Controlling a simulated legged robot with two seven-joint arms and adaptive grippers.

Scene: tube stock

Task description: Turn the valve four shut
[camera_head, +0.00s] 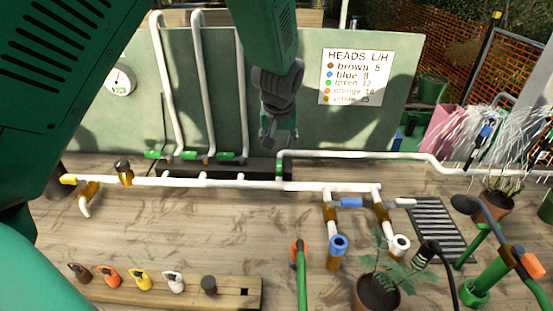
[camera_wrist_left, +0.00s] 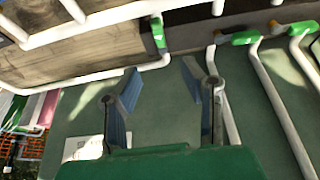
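Three green valve handles (camera_head: 155,155) (camera_head: 188,155) (camera_head: 226,156) lie crosswise at the feet of white vertical pipes. My left gripper (camera_head: 273,138) points down near the fourth handle. In the wrist view its fingers (camera_wrist_left: 160,78) are apart, with nothing between them, and the handle is beyond the tips. My right gripper is out of view.
A green back panel (camera_head: 310,125) with a sign (camera_head: 357,78) and gauge (camera_head: 120,80) stands behind. A white manifold pipe (camera_head: 230,183) crosses the wooden bench. Hose fittings on a rack (camera_head: 225,292), a potted plant (camera_head: 375,292) and a drain grate (camera_head: 437,230) are nearer or to the right.

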